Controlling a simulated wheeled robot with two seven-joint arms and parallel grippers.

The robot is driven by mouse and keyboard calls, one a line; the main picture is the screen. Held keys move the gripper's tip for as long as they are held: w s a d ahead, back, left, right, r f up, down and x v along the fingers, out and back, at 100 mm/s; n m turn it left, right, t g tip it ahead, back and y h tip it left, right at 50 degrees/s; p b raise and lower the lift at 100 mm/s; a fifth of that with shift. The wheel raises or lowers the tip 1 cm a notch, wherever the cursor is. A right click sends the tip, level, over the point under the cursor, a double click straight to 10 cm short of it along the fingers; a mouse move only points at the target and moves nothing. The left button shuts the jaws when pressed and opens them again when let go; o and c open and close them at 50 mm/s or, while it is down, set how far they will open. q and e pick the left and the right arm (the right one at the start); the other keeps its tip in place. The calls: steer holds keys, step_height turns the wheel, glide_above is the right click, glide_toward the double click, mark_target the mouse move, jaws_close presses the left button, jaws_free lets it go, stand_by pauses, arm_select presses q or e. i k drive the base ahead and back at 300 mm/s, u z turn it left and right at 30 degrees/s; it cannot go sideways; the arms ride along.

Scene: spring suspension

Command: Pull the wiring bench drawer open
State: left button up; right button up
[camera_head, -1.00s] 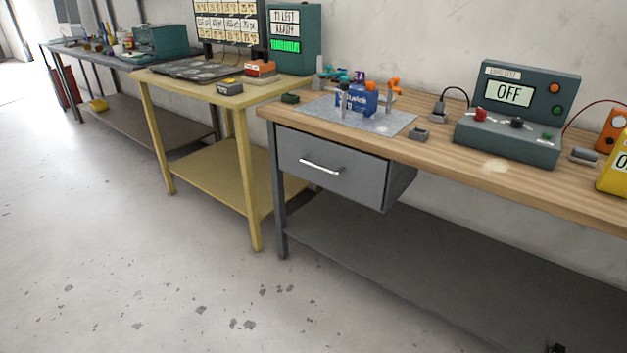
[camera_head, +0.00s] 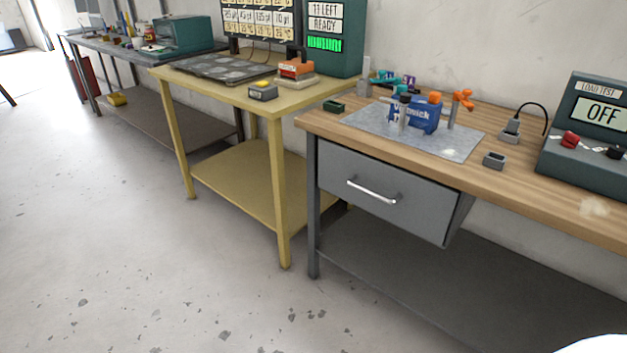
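The wiring bench has a wooden top (camera_head: 505,187) and a grey drawer (camera_head: 420,203) hung under its left end. The drawer front has a bright metal bar handle (camera_head: 372,191) near its middle. The drawer looks shut, with its front close under the bench top edge. No gripper shows in this view. A white rounded shape at the bottom right corner may be part of my own body. Nothing touches the handle.
A grey mat (camera_head: 456,146) with a blue box (camera_head: 413,115) and small tools lies on the bench. A test unit reading OFF (camera_head: 590,135) stands at right. A yellow table (camera_head: 283,190) stands close left of the bench. The floor in front (camera_head: 130,270) is clear.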

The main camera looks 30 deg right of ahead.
mark_target(425, 206)
steer(key=z, duration=0.2)
steer(key=i, duration=0.95)
steer(key=z, duration=0.55)
